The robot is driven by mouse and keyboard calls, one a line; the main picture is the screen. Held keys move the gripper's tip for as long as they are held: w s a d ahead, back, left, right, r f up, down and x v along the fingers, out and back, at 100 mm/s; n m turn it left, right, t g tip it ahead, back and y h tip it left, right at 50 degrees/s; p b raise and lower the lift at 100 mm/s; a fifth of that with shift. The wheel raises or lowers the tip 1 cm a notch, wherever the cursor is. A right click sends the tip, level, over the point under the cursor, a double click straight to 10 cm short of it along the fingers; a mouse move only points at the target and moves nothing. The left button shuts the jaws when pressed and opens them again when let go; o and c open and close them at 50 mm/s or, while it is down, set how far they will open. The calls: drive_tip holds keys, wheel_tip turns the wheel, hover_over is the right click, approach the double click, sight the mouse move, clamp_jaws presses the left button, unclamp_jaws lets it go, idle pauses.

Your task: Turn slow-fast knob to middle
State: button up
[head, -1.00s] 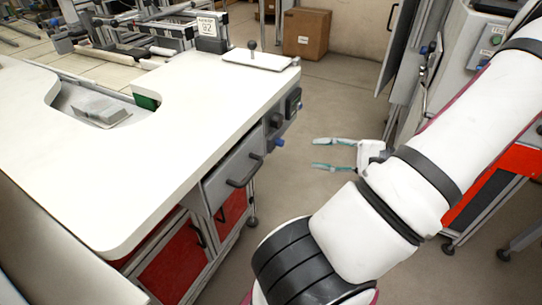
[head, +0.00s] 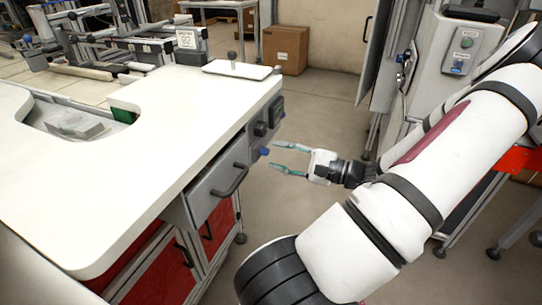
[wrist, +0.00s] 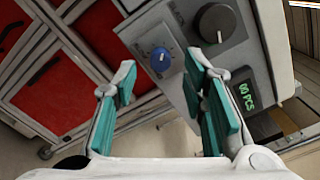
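A blue knob (wrist: 160,58) with a pale pointer line sits on a pale dial on the grey control panel (wrist: 186,38). A larger black knob (wrist: 217,22) is beside it. The lettering is too small to tell which is slow-fast. In the head view the blue knob (head: 264,151) and black knob (head: 260,129) are on the table's right end. My gripper (head: 275,157) is open and empty just right of the panel. In the wrist view its teal-padded fingers (wrist: 161,66) stand apart on either side of the blue knob, seemingly still short of it.
A green-lit counter display (wrist: 245,92) is beside the knobs. The white tabletop (head: 150,130) overhangs a drawer handle (head: 232,180) and red cabinet doors (head: 160,272). A grey machine (head: 455,70) stands at the right. Floor is free between it and the table.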

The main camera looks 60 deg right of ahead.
sight(265, 151)
drive_tip(key=shift+w+a, duration=0.1)
drive_tip(key=shift+w, duration=1.35)
clamp_jaws()
drive_tip(key=shift+m, duration=0.3)
drive_tip(key=m+p, duration=0.3)
drive_tip(key=p, duration=0.1)
drive_tip(key=shift+s+r+p, duration=0.1)
drive_tip(key=shift+r+p, duration=0.05)
drive_tip(key=shift+p, duration=0.2)
drive_tip(key=m+p, duration=0.4)
drive_tip(key=m, duration=0.1)
drive_tip(key=shift+f, duration=0.2)
